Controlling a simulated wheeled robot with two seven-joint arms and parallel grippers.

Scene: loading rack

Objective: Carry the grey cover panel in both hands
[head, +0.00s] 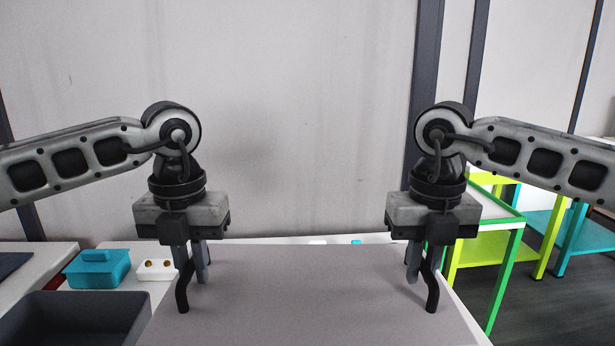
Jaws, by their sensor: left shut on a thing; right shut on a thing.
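The grey cover panel (300,295) is a wide flat sheet at the bottom middle of the head view, and its near edge runs out of the frame. My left gripper (192,275) points down and is shut on the panel at its left side. My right gripper (422,275) points down and is shut on the panel at its right side. The panel looks level between the two grippers. I cannot tell whether it touches the white surface under it.
A white worktop (60,258) lies behind and to the left. It has a teal lidded box (97,270), a white block with two brass-coloured spots (156,269) and a dark grey bin (75,312). Green-framed (503,255) and teal (572,243) tables stand at the right. A wall rises behind.

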